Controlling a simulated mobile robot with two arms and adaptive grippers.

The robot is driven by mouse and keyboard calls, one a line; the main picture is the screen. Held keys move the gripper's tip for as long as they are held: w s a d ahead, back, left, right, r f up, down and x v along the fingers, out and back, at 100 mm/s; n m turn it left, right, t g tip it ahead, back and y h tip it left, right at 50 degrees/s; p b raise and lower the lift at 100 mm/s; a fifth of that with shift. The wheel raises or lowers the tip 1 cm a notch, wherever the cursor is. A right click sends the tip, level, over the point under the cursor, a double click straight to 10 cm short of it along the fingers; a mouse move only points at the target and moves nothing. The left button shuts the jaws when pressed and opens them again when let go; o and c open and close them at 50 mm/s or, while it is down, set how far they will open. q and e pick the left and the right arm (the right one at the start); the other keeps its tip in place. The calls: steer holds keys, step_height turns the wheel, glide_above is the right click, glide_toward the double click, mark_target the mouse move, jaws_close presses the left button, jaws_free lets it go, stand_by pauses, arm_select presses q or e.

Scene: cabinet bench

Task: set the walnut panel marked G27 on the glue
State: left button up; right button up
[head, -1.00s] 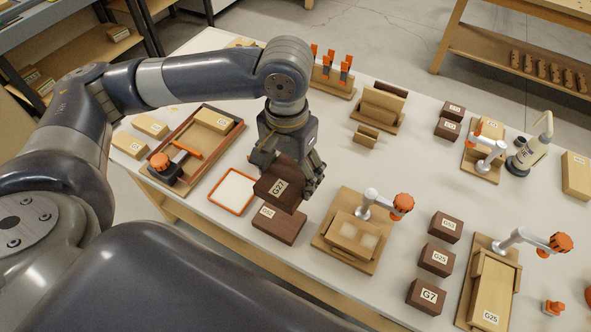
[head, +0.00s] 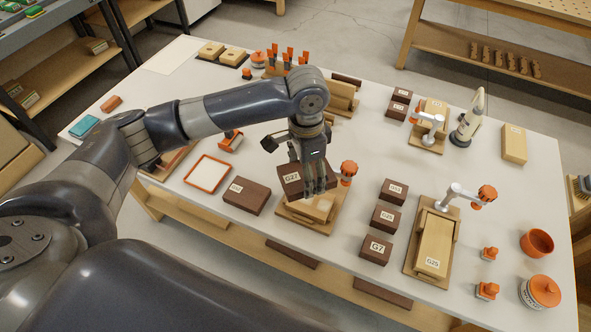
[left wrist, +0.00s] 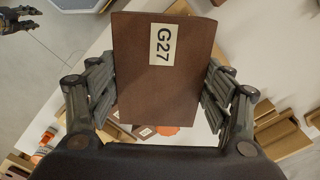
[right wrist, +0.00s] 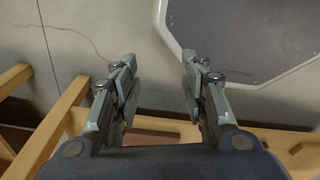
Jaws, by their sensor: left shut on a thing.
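The dark walnut panel marked G27 (head: 291,180) is in my left gripper (head: 312,185), above a wooden fixture (head: 322,223). It fills the middle of the left wrist view (left wrist: 163,70), with my left gripper's fingers (left wrist: 160,95) on both sides of it. The fixture holds a light wood block (head: 315,207), partly hidden under the panel; its pale glue patches cannot be seen clearly now. An orange-knobbed clamp (head: 348,170) stands at the fixture's back right. My right gripper (right wrist: 157,80) is open and empty over the floor beside a wooden frame.
A walnut block (head: 246,197) and an orange-rimmed white tray (head: 207,174) lie left of the fixture.

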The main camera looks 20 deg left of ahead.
mark_target(311, 200)
arm_select(q)
steer(key=shift+w+d+f+m+p, duration=0.1)
steer(key=shift+w+f+m+p, duration=0.45)
steer(key=shift+f+m, duration=0.85)
steer(key=shift+w+d+f+m+p, duration=0.15)
steer(key=shift+w+f+m+p, duration=0.4)
steer(key=shift+f+m, duration=0.85)
steer(key=shift+w+d+f+m+p, duration=0.1)
steer(key=shift+w+f+m+p, duration=0.45)
steer(key=shift+f+m, duration=0.85)
arm_select(e)
steer(key=shift+d+r, duration=0.55)
steer(key=shift+r, duration=1.35)
arm_select(q)
step_height(311, 200, down, 4)
steer(key=b, duration=0.5)
steer(key=shift+f, duration=0.25)
arm_select(e)
steer(key=f, duration=0.5)
steer(key=shift+s+f, duration=0.15)
steer(key=shift+s, duration=0.15)
arm_select(q)
steer(key=shift+r+p, duration=0.1)
steer(key=shift+p, duration=0.6)
arm_select(e)
steer(key=shift+r, duration=0.85)
arm_select(q)
steer(key=shift+f, duration=0.35)
arm_select(e)
steer(key=shift+r, duration=0.1)
